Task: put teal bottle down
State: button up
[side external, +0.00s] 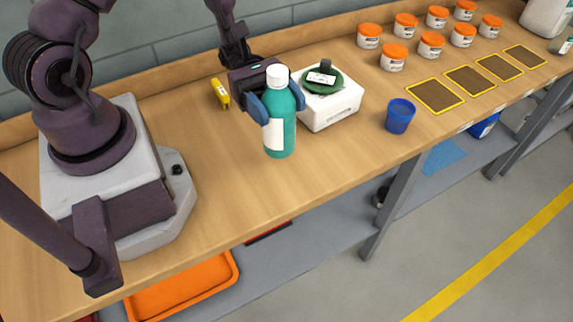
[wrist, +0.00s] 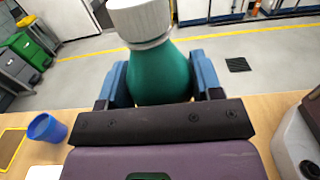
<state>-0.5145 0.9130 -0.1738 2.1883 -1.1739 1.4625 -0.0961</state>
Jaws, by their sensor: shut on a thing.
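The teal bottle (side external: 285,136) has a white cap and a white label and is upright. My gripper (side external: 275,106) is shut on it, with a blue finger on each side of its upper body. In the side view the bottle is in front of the white box-like scale, over the wooden bench (side external: 215,160). I cannot tell whether its base touches the bench. In the wrist view the bottle (wrist: 158,75) stands between the blue fingers, its lower part hidden by my gripper.
The white scale (side external: 335,112) with a dark green dish (side external: 320,85) is close behind right. A blue cup (side external: 400,116) stands further right near the front edge. A yellow object (side external: 220,93) lies behind left. Several orange-lidded tubs (side external: 394,57) are at the back right. Bench left of the bottle is clear.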

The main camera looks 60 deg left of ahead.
aim_at(287, 133)
jog(key=shift+w+a+r+n+t, duration=0.15)
jog(key=shift+w+n+t, duration=0.25)
jog(key=shift+w+t, duration=0.25)
jog(key=shift+w+f+t, duration=0.25)
jog(key=shift+f, duration=0.05)
jog(key=shift+n, duration=0.3)
notch_tip(287, 133, down, 7)
jog(key=shift+a+f, duration=0.1)
jog(key=shift+f, duration=0.05)
jog(key=o, duration=1)
jog(key=shift+f, duration=0.1)
